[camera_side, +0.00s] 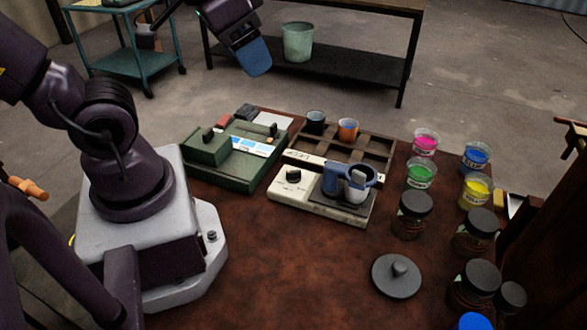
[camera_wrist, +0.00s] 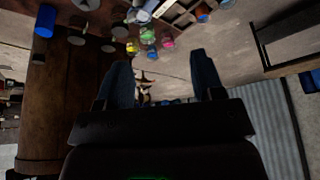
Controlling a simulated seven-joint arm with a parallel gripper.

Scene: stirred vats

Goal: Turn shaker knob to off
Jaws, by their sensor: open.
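A cream device (camera_side: 275,208) stands mid-table with a dark knob (camera_side: 293,175) on its left and a dark platform on its right. It looks like the shaker. The platform holds a blue cup-like holder (camera_side: 332,183) with a pale cup (camera_side: 356,186). The knob's exact setting is too small to read. My gripper (camera_side: 257,70) is raised high beyond the table's back edge, far from the knob. In the wrist view my gripper (camera_wrist: 160,62) has its two blue fingers wide apart with nothing between them. I cannot make out the knob in that view.
A green device (camera_side: 220,175) with dark knobs stands left of the cream one. A wooden rack (camera_side: 385,148) with two cups is behind. Paint cups and dark-lidded jars (camera_side: 412,215) line the right. The front middle of the table is clear.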

